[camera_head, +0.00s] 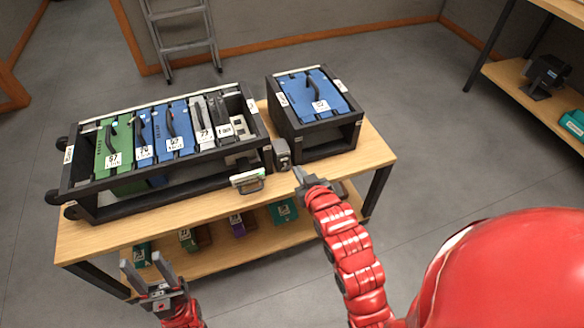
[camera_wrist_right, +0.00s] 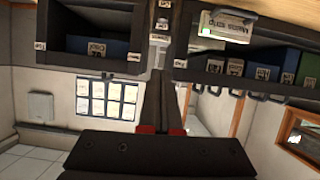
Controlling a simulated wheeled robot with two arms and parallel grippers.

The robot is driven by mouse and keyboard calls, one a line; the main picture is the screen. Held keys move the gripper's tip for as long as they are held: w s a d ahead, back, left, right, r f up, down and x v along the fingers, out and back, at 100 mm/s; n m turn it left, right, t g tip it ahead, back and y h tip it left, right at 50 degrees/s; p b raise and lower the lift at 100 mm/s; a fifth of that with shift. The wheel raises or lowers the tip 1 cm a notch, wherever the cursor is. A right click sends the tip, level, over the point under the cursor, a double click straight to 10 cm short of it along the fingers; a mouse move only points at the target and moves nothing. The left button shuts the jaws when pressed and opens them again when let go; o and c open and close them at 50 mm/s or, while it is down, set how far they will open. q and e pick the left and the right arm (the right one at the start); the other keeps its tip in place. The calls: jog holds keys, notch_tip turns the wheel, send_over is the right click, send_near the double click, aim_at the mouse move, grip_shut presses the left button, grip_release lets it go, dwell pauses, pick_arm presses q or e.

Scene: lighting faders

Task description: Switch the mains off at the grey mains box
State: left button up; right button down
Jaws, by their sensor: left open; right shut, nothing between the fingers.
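The small grey mains box (camera_head: 282,153) stands on the table's front part, in the gap between the two black racks. In the right wrist view a pale grey box with small labels (camera_wrist_right: 160,22) shows between the racks, just past my fingertips. Its switch position is too small to tell. My right gripper (camera_head: 299,173) is shut and empty, close in front of the mains box and slightly right of it; contact cannot be told. In the right wrist view its dark fingers (camera_wrist_right: 161,80) point up at the box. My left gripper (camera_head: 142,260) is open and empty, low before the table's left front.
The long rack (camera_head: 170,182) holds green, blue and grey modules. The smaller rack (camera_head: 318,140) holds a blue one. A labelled plate with a handle (camera_head: 247,182) is at the long rack's front right. The wooden table (camera_head: 375,155) has several items below.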

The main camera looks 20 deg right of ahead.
jog(key=shift+w+f+p, duration=0.5)
jog(key=shift+w+f, duration=1.45)
jog(key=shift+w, duration=0.2)
jog(key=shift+w+f+p, duration=0.45)
jog(key=shift+w+f, duration=1.45)
jog(key=shift+w, duration=0.2)
jog(key=shift+s+f+t+b, duration=0.25)
jog(key=shift+t+b, duration=0.15)
jog(key=shift+b, duration=0.2)
jog(key=shift+f, duration=0.1)
